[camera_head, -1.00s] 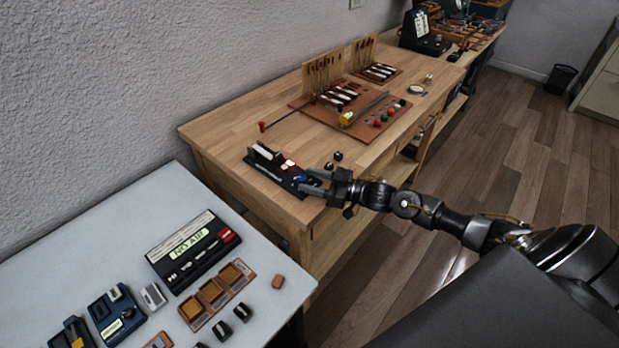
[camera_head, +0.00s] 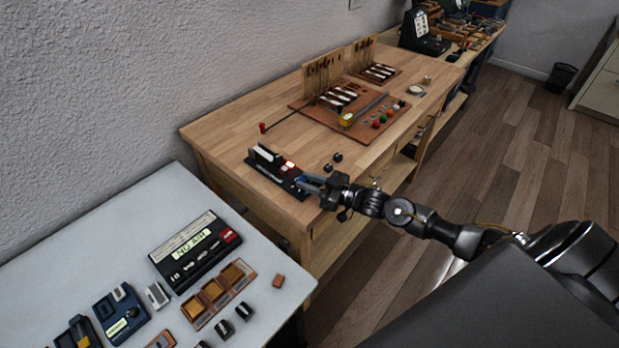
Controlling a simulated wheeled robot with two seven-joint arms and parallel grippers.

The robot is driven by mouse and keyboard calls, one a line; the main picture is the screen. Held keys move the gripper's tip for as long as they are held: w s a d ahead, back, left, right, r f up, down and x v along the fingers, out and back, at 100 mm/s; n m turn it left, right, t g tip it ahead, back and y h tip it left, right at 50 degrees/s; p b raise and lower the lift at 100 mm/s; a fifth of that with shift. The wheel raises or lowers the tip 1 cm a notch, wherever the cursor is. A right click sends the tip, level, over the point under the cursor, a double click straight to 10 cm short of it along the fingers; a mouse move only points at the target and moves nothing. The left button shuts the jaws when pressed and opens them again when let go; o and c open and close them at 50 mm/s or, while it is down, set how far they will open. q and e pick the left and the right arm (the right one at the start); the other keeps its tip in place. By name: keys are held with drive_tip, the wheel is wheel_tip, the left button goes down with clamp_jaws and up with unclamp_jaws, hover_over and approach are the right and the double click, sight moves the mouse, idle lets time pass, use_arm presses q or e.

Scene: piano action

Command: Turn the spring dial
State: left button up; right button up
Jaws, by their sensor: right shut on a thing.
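A black device (camera_head: 263,168) with a white block and a lit red display (camera_head: 289,165) sits at the near left corner of the wooden bench. My right gripper (camera_head: 304,182) reaches in from the right to the near right end of this device. It is shut on a small blue part there, which I take to be the spring dial (camera_head: 300,181). The fingers hide most of that part, so its turn angle cannot be read. My left gripper is not in view.
Two small black knobs (camera_head: 333,162) lie on the bench just behind my right gripper. A brown board (camera_head: 352,119) with tools stands farther back.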

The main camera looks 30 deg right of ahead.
drive_tip(key=shift+s+a+r+m+t+h+p, duration=0.15)
drive_tip(key=shift+r+m+t+h+p, duration=0.15)
drive_tip(key=shift+m+h+p, duration=0.15)
drive_tip(key=shift+f+m+t+h, duration=0.2)
drive_tip(key=shift+m+t+h, duration=0.15)
drive_tip(key=shift+h, duration=0.3)
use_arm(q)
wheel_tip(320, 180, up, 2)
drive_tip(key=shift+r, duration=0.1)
use_arm(e)
drive_tip(key=o, duration=1)
drive_tip(key=shift+f, duration=0.1)
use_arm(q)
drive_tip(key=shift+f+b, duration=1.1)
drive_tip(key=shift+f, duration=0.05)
use_arm(e)
drive_tip(key=v, duration=1)
drive_tip(key=shift+s+d, duration=0.25)
drive_tip(key=shift+s, duration=0.05)
